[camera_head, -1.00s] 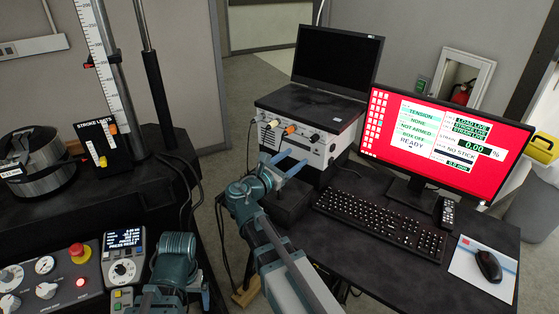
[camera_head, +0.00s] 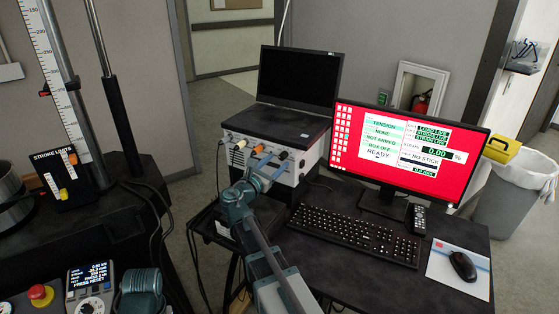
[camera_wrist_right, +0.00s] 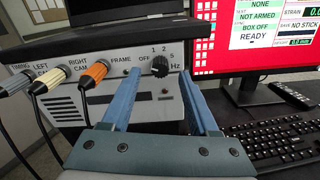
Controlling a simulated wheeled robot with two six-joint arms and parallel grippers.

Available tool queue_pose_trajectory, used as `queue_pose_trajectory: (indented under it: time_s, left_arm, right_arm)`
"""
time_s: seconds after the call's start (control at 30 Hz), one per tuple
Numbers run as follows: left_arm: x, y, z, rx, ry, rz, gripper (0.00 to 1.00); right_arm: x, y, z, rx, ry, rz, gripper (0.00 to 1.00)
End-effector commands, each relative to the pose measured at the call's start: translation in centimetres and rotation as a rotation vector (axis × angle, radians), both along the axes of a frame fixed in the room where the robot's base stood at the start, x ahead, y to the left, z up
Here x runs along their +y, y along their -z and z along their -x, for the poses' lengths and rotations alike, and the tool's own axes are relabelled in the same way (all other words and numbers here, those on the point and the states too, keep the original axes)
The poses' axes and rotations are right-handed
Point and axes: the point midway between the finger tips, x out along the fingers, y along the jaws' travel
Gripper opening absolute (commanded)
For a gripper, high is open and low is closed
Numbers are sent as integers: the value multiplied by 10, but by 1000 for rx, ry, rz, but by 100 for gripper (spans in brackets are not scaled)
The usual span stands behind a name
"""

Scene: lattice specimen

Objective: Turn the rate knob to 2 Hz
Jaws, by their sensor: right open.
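The rate knob (camera_wrist_right: 159,66) is a small black knob on the front of a grey-white box. Labels OFF, 1, 2, 5 and Hz surround it; I cannot read clearly where it points. In the head view the knob (camera_head: 283,155) is small and dark. My right gripper (camera_wrist_right: 160,80) is open, with its two blue fingers pointing toward the box front. The knob appears between the fingertips, with nothing held; contact is not evident. In the head view my right gripper (camera_head: 270,170) is just in front of the box.
Left of the knob, a white plug (camera_wrist_right: 49,79) and an orange plug (camera_wrist_right: 95,73) with hanging cables stick out. A laptop (camera_head: 299,78) sits on the box. A red-screened monitor (camera_head: 400,150) and keyboard (camera_head: 354,235) are to the right.

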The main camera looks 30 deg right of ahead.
Motion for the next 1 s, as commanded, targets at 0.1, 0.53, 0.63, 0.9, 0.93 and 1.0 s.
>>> queue_pose_trajectory:
  time_s: [0.1, 0.53, 0.63, 0.9, 0.93, 1.0]
  left_arm:
    - [0, 0, 0, 0, 0, 0, 93]
    - [0, 0, 0, 0, 0, 0, 93]
    - [0, 0, 0, 0, 0, 0, 93]
    - [0, 0, 0, 0, 0, 0, 93]
    - [0, 0, 0, 0, 0, 0, 93]
    - [0, 0, 0, 0, 0, 0, 93]
  right_arm:
    - [-14, 0, -9, 0, 2, 0, 61]
    - [-25, 0, -14, 0, 0, 0, 61]
    - [-25, 0, -14, 0, 0, 0, 57]
    - [-25, 0, -14, 0, 0, 0, 9]
    - [-25, 0, -14, 0, 0, 0, 3]
    - [-25, 0, -14, 0, 0, 0, 0]
